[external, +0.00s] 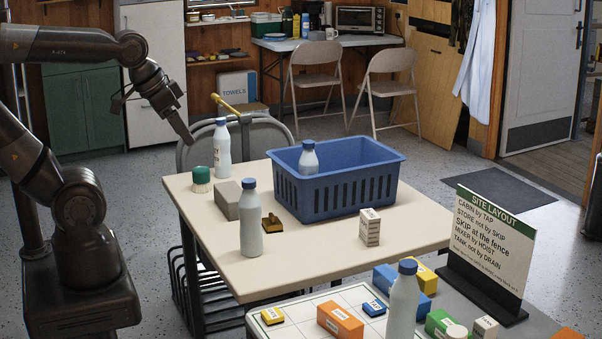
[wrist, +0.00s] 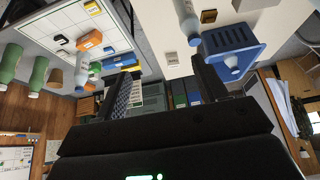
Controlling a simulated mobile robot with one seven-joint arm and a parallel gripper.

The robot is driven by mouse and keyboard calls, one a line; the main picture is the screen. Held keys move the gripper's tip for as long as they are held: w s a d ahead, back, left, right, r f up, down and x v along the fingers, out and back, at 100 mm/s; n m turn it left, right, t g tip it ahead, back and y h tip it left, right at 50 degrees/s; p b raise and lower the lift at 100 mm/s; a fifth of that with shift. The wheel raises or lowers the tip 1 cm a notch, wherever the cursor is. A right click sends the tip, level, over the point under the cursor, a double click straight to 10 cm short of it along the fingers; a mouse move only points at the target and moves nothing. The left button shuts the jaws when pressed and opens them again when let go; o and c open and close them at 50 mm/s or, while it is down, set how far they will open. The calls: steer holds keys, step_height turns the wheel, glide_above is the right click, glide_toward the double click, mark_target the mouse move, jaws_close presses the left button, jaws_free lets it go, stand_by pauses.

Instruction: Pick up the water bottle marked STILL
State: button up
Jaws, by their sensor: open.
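Several pale bottles with blue caps are in the external view. One with dark marks on its side (external: 222,146) stands at the table's back left, one (external: 251,222) near its front edge, one (external: 309,157) inside the blue crate (external: 345,196), and one (external: 402,306) on the nearer table. I cannot read STILL on any. The wrist view shows a bottle (wrist: 187,20) beside the crate (wrist: 236,36) and another (wrist: 94,70) further left. My gripper (external: 153,120) is open and empty, raised left of the table and apart from the bottles; its spread fingers show in the wrist view (wrist: 163,88).
A sign (external: 493,245) and coloured boxes stand at front right. Green bottles (wrist: 38,73) show in the wrist view.

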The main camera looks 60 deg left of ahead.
steer(key=w+a+f+g, duration=0.2)
steer(key=w+a+g, duration=0.1)
steer(key=w, duration=0.7)
steer(key=g, duration=0.3)
glide_toward(249, 180)
steer(key=shift+s+d+f, duration=0.1)
steer(key=shift+s+d, duration=0.1)
steer(key=shift+s, duration=0.6)
steer(key=shift+w+a+f, duration=0.1)
steer(key=shift+f, duration=0.1)
step_height(249, 180, down, 5)
steer(key=shift+f, duration=0.15)
steer(key=shift+w+a+f, duration=0.1)
steer(key=shift+w+f, duration=0.05)
steer(key=shift+f, duration=0.75)
steer(key=shift+w+f, duration=0.15)
steer(key=shift+f, duration=0.75)
steer(key=shift+w+a+f, duration=0.1)
steer(key=shift+w+f, duration=0.1)
steer(key=shift+f, duration=0.7)
jaws_close()
